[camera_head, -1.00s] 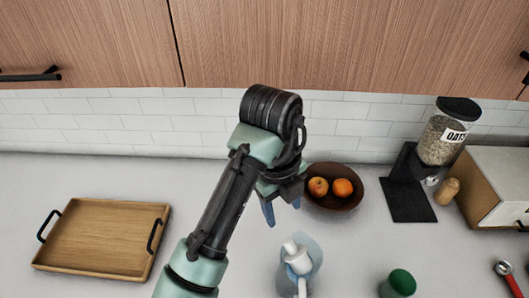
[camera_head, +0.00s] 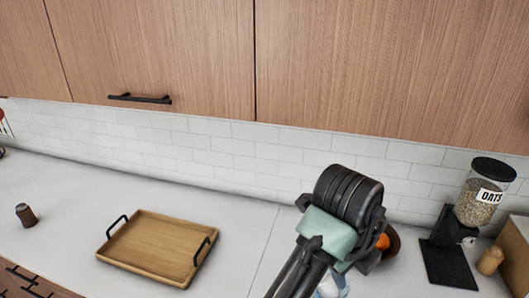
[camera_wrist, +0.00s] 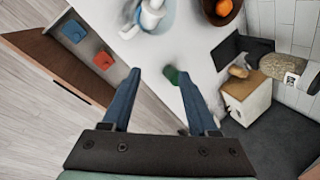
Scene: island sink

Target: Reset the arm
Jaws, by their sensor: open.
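My gripper (camera_wrist: 158,82) shows in the wrist view with its two blue fingers spread apart and nothing between them. It hangs above the counter's edge, with the floor visible at the left. In the head view my arm rises from the bottom at the right of centre, and its wrist covers much of the fruit bowl (camera_head: 392,245). The fingers are hidden there. The fruit bowl also shows at the top of the wrist view (camera_wrist: 236,10).
A wooden tray (camera_head: 152,250) with black handles lies on the counter. An oats dispenser (camera_head: 481,200) stands at the right. A white bottle (camera_wrist: 151,14) and a green-topped item (camera_wrist: 171,76) show in the wrist view. Wooden cabinets (camera_head: 160,50) hang above.

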